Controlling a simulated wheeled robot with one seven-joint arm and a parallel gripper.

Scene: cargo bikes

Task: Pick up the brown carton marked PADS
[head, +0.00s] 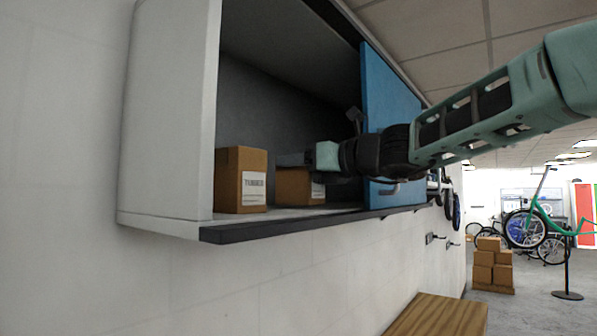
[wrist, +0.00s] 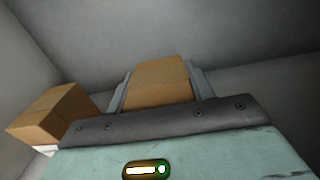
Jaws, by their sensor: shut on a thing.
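A brown carton (head: 298,187) stands inside the wall cabinet, with part of a white label showing; my arm hides much of it and I cannot read its label. My gripper (head: 290,160) reaches into the cabinet from the right. In the wrist view my gripper (wrist: 160,88) is shut on this carton (wrist: 160,80), one finger along each side. Whether the carton is clear of the shelf I cannot tell. A second brown carton (head: 240,180), labelled TUBES as far as I can read, stands to its left; it also shows in the wrist view (wrist: 52,115).
The cabinet (head: 170,120) has a dark front edge along its floor. A blue sliding door (head: 390,90) is beside my arm on the right. A wooden bench top (head: 440,315) is below. Stacked boxes (head: 492,268) and bikes (head: 535,228) stand far right.

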